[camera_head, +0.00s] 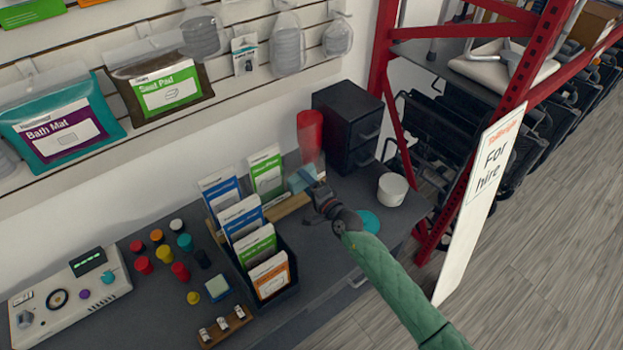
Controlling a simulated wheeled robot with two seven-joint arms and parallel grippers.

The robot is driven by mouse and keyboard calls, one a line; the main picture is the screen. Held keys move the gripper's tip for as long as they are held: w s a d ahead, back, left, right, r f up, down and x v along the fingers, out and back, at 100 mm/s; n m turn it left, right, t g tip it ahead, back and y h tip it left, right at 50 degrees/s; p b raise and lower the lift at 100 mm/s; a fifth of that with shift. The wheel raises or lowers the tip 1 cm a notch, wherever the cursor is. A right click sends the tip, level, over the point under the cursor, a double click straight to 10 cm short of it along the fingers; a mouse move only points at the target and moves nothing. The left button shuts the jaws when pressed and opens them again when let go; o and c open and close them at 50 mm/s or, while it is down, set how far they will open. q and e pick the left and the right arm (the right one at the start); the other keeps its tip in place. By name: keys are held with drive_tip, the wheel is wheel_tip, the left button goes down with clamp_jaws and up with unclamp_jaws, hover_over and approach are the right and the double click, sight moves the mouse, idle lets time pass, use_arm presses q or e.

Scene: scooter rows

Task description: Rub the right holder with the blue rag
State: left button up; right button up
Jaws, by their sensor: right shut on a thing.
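My right gripper (313,184) is shut on the light blue rag (299,180), over the back part of the dark counter. The rag shows as a small pale blue patch at the fingertips, partly hidden by the gripper. A black leaflet holder (286,292) stands left of the gripper, with white-and-blue, green and orange leaflets in it. Behind it, more leaflets stand upright, a blue one (220,188) and a green one (266,175), by a wooden strip (288,207). Whether the rag touches a holder cannot be told. My left gripper is out of view.
A red cylinder (310,134) and a black drawer box (347,122) stand behind the gripper. A white tub (392,189) and a teal disc (368,221) lie to its right. Several coloured knobs and a white console (70,298) occupy the left. A red rack post borders the counter's right.

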drive_tip(key=shift+s+a, duration=0.2)
drive_tip(key=shift+a, duration=0.2)
drive_tip(key=shift+s, duration=0.1)
drive_tip(key=shift+s+d, duration=0.25)
drive_tip(key=shift+s, duration=0.1)
drive_tip(key=shift+p+v, duration=0.4)
drive_tip(key=shift+v, duration=2.05)
drive_tip(key=shift+d, duration=0.1)
drive_tip(key=v, duration=0.3)
